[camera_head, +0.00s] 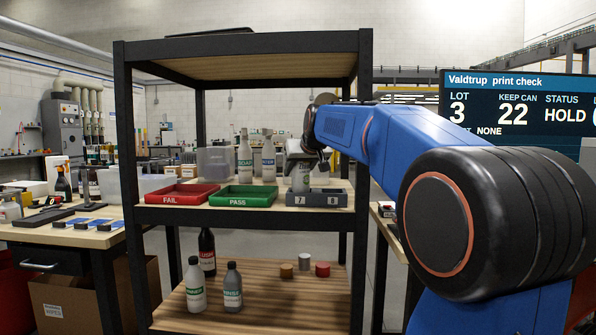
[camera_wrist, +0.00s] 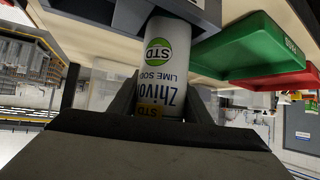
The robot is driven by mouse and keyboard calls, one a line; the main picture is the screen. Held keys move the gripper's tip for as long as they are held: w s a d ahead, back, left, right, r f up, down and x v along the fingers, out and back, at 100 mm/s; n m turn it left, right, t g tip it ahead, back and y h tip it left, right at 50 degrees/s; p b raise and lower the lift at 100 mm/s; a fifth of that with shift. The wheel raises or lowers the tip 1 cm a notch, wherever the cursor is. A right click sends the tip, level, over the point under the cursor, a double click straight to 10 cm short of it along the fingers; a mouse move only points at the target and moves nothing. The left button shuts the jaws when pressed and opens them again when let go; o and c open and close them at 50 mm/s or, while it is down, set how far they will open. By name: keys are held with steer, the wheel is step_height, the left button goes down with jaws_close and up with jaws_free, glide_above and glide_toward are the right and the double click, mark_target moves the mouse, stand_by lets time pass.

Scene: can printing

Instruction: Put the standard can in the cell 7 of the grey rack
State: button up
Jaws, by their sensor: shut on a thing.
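The standard can (camera_wrist: 167,62) is white with a green STD badge and the words LIME SODA. It shows small in the head view (camera_head: 301,181), upright at the left cell of the grey rack (camera_head: 317,199). The rack's front carries the labels 7 and 8, and the can is at cell 7. My gripper (camera_wrist: 160,105) is shut on the can, one finger on each side; it also shows in the head view (camera_head: 304,158). The can's lower end meets the rack and is partly hidden by its wall (camera_wrist: 200,8). I cannot tell whether it touches the cell floor.
A green PASS tray (camera_head: 244,203) and a red FAIL tray (camera_head: 181,200) stand left of the rack. Bottles marked SOAP (camera_head: 245,160) and WATER (camera_head: 268,158) stand behind. Black shelf posts (camera_head: 361,130) and an upper shelf (camera_head: 240,45) surround the space.

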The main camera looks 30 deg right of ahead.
steer(key=o, duration=1.1)
steer(key=shift+f, duration=0.1)
steer(key=v, duration=1.2)
